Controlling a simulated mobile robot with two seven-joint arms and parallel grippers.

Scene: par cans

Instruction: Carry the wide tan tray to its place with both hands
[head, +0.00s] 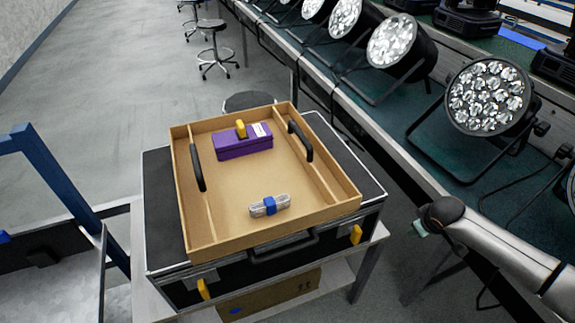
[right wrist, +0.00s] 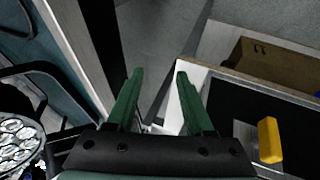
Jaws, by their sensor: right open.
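The wide tan tray (head: 237,187) sits on a black case in the head view, turned slightly. It has two black handles, a left one (head: 197,168) and a right one (head: 300,141). A purple box (head: 243,146) with a yellow top piece and a grey cable bundle (head: 269,206) with a blue band lie in it. My right gripper (head: 421,229) is right of the tray, apart from it. In the right wrist view my right gripper (right wrist: 160,76) is open, with nothing between its green fingers. My left gripper is not in view.
The black case (head: 160,220) with yellow latches (head: 356,235) rests on a light stand with a cardboard box (head: 275,298) below. A bench with several stage lights (head: 488,97) runs along the right. A blue frame (head: 50,175) stands left. Open floor (head: 110,85) lies behind, with stools (head: 215,45).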

